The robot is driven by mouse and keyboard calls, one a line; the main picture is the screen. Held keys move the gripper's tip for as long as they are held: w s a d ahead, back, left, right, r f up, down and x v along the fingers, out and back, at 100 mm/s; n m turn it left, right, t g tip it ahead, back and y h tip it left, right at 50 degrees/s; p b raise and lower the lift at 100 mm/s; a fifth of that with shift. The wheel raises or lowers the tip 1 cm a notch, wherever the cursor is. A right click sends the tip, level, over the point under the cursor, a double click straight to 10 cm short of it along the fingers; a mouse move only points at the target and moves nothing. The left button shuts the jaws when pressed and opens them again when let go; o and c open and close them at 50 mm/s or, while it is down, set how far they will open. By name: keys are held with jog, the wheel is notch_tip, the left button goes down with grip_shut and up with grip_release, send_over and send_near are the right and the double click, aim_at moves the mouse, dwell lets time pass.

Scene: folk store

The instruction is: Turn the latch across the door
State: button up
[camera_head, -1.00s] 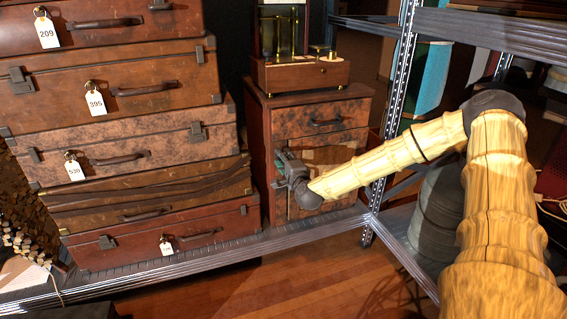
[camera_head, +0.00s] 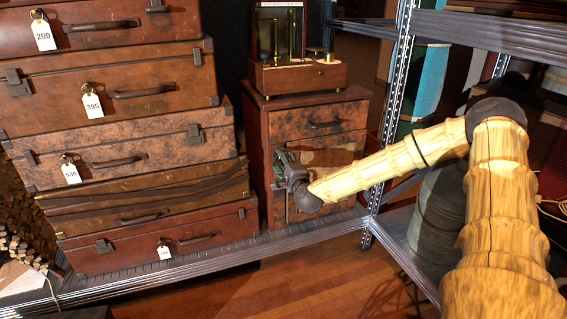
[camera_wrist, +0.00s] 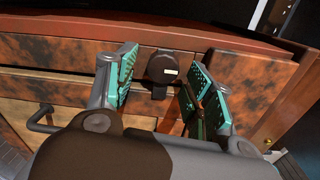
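The wooden cabinet (camera_head: 259,150) stands on the metal shelf, with a top drawer and a lower door front. A dark round latch (camera_wrist: 161,66) with a small pale mark and a short stub below it shows on the cabinet front in the wrist view. My gripper (camera_wrist: 163,77) is open, its teal-padded fingers on either side of the latch; I cannot tell whether either pad touches it. In the head view my gripper (camera_head: 281,170) is at the left edge of the cabinet's front, and the latch is hidden behind it.
Stacked suitcases (camera_head: 130,160) with tags stand close to the left of the cabinet. A boxed brass instrument (camera_head: 300,75) sits on the cabinet. A metal shelf post (camera_head: 391,115) rises to its right, near my forearm. A dark bar handle (camera_wrist: 42,118) juts from the cabinet front.

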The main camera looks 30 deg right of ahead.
jog(key=shift+a+r, duration=0.1)
jog(key=shift+a, duration=0.1)
jog(key=v, duration=1.1)
jog(key=shift+s, duration=0.4)
dwell(0.4)
jog(key=s+a+f+n+g+y, duration=0.35)
jog(key=s+a+f+n, duration=0.2)
jog(key=a+f, duration=0.5)
jog(key=s+a+f+n+g+y, duration=0.35)
jog(key=s+a+f+n, duration=0.2)
jog(key=a+f, duration=0.55)
jog(key=s+a+f+n+g+h, duration=0.1)
jog(key=s+f+n+g, duration=0.3)
jog(key=s, duration=0.6)
jog(key=s+a+f+n+g+h, duration=0.1)
jog(key=s+a+f+n+g, duration=0.15)
jog(key=s+f, duration=0.55)
jog(key=s+a+f+n+g+h, duration=0.1)
jog(key=s+f+n+g, duration=0.3)
jog(key=s, duration=0.7)
notch_tip(320, 180, up, 29)
jog(key=p, duration=2.9)
jog(key=shift+r+n, duration=0.15)
jog(key=shift+n, duration=0.3)
